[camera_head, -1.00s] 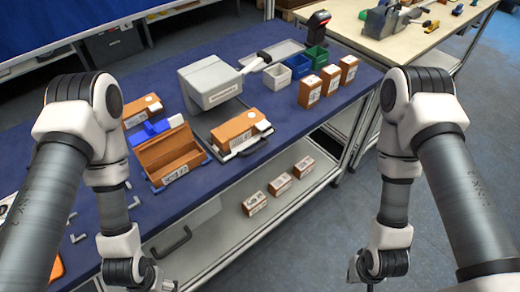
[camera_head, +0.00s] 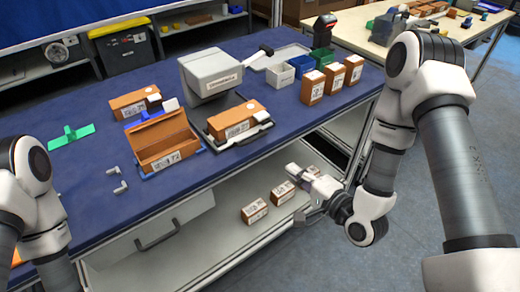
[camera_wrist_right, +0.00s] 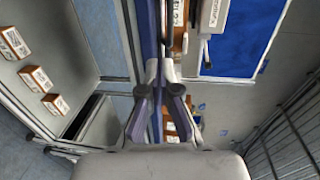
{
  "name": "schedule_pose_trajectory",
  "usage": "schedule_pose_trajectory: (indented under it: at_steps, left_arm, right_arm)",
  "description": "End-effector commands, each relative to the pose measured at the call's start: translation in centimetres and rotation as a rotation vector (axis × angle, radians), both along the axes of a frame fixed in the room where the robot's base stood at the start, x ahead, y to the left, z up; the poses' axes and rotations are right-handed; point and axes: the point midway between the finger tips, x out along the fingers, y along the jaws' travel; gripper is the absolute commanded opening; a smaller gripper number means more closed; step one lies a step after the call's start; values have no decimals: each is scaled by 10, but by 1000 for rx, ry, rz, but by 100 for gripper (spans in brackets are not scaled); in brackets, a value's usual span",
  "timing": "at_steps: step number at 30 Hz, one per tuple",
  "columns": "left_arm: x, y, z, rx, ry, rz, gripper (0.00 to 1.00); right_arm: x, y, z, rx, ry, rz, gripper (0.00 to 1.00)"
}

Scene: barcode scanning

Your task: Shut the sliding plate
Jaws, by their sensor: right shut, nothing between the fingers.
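The dark sliding plate (camera_head: 254,138) sticks out in front of the grey scanner housing (camera_head: 212,77) on the blue table, with a black handle at its front edge. An orange box with a white label (camera_head: 236,122) lies on the plate. My right gripper (camera_head: 296,172) is shut and empty, off the table's front edge, to the right of and nearer than the plate, and touches nothing I can see. Its closed fingers also show in the right wrist view (camera_wrist_right: 160,68). My left gripper is out of view; only part of that arm shows at the left edge.
An open orange carton (camera_head: 165,140) stands left of the plate. Small white (camera_head: 279,74), blue and green bins and several orange boxes (camera_head: 333,77) stand on the right. Orange boxes (camera_head: 254,211) lie on the lower shelf near my right gripper.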

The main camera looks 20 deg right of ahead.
Motion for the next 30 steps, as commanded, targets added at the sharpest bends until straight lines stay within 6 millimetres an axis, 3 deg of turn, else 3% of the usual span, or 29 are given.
schedule_pose_trajectory:
  at_steps: [12,16,21,30]
  left_arm:
    - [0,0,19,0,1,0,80]
    - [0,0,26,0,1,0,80]
    - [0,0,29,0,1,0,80]
    - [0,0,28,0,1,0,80]
  right_arm:
    - [81,33,-9,-4,-2,6,0]
    - [102,40,-4,-2,-2,3,0]
    - [116,45,-3,-2,0,1,0]
    - [117,45,-4,-2,2,1,0]
